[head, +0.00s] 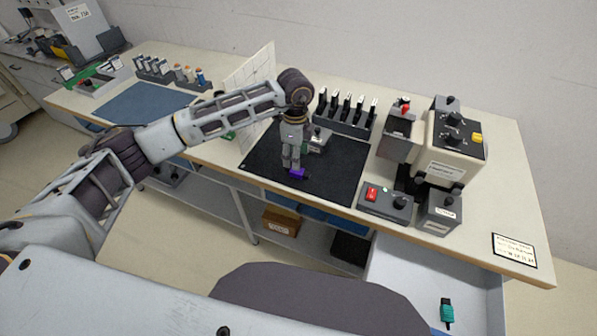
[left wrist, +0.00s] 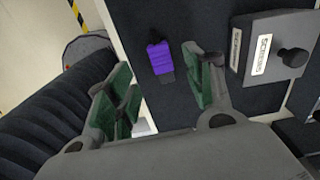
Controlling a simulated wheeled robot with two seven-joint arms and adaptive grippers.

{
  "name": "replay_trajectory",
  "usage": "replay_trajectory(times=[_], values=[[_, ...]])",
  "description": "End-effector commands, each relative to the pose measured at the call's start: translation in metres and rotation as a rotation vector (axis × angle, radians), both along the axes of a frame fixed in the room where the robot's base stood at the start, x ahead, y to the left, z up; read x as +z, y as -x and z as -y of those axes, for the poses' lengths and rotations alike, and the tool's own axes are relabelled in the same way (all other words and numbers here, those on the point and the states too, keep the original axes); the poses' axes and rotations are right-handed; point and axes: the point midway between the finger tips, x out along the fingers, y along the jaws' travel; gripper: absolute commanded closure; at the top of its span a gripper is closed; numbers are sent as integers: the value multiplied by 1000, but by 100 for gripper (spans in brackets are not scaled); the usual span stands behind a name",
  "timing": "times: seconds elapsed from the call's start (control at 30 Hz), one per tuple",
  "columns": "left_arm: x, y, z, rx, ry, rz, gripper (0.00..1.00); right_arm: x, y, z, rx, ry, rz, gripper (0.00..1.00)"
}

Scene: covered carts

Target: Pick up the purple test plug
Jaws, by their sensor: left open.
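The purple test plug (head: 298,173) lies on the black mat (head: 333,180) near its front edge. My left gripper (head: 291,163) points down just above and beside the plug in the head view. In the left wrist view my left gripper (left wrist: 165,90) has its green-padded fingers apart, with the plug lying between and beyond them. The fingers hold nothing. Whether they touch the plug is unclear. My right gripper is not in view.
A small grey box with a black knob (head: 318,138) stands on the mat near the gripper. A rack of black-and-white items (head: 346,112) stands behind. Grey control boxes (head: 385,203) are at the right. A teal plug (head: 447,312) lies in the open drawer (head: 405,275).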

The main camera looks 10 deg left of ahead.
Motion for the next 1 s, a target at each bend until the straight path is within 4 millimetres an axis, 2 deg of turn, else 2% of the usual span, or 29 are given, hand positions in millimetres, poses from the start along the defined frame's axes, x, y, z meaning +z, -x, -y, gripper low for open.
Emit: replay_trajectory(times=[0.2, 0.67, 1.0], values=[[-12, 0, 0, -1, 0, 1, 47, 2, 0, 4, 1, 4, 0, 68], [-17, 0, 0, -1, 0, 0, 47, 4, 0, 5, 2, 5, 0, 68], [-51, 0, 1, 0, -1, -2, 47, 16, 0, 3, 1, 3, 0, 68]])
